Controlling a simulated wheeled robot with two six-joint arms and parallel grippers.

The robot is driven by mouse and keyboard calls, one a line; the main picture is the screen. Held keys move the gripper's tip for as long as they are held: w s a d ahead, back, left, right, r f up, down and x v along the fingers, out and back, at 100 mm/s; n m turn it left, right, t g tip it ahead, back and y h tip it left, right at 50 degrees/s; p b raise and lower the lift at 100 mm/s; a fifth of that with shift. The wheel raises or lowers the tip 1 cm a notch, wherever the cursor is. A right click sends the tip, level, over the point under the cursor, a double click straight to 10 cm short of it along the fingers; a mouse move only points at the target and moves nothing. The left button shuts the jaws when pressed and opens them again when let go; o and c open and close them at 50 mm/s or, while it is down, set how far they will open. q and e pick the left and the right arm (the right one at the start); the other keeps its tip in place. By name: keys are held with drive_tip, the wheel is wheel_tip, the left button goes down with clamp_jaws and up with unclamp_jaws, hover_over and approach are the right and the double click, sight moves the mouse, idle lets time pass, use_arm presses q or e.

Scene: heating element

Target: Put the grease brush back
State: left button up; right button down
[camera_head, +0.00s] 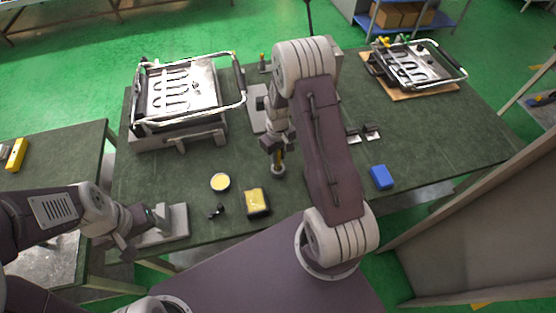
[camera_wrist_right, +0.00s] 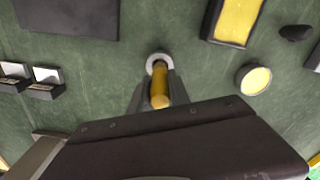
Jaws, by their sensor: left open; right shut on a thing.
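The grease brush (camera_head: 280,156) has a yellow handle and stands about upright in the middle of the table. My right gripper (camera_head: 277,149) points down and is shut on its handle. In the right wrist view, the brush (camera_wrist_right: 159,94) sits between the two fingers (camera_wrist_right: 155,86). A small round grey holder (camera_head: 278,171) is at its lower end; it also shows in the wrist view (camera_wrist_right: 158,61). Whether the brush tip is inside the holder or just above it, I cannot tell. My left gripper (camera_head: 150,222) is open and empty at the table's front left, by a grey block (camera_head: 172,222).
A yellow round tin (camera_head: 220,182), a black box with a yellow top (camera_head: 256,201) and a small black object (camera_head: 216,211) lie left of the holder. A blue block (camera_head: 381,177) lies right. Heating element fixtures stand at the back left (camera_head: 180,90) and back right (camera_head: 415,65).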

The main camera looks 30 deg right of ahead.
sight(278, 161)
wheel_tip(278, 161, down, 4)
drive_tip(key=shift+w+r, duration=0.1)
drive_tip(key=shift+r, duration=0.15)
drive_tip(key=shift+f, duration=0.2)
drive_tip(key=c, duration=1.2)
unclamp_jaws()
drive_tip(key=shift+r, duration=0.1)
wheel_tip(278, 161, up, 12)
drive_tip(key=shift+r+b, duration=0.25)
drive_tip(key=shift+b, duration=0.1)
drive_tip(key=s+a+r+m, duration=0.1)
drive_tip(key=s+a+r, duration=0.1)
drive_tip(key=s, duration=0.4)
drive_tip(key=s+a+r+m+t, duration=0.1)
drive_tip(key=s+a+r, duration=0.1)
drive_tip(key=s+a, duration=0.3)
drive_tip(key=shift+s+a, duration=0.25)
drive_tip(key=shift+s, duration=0.65)
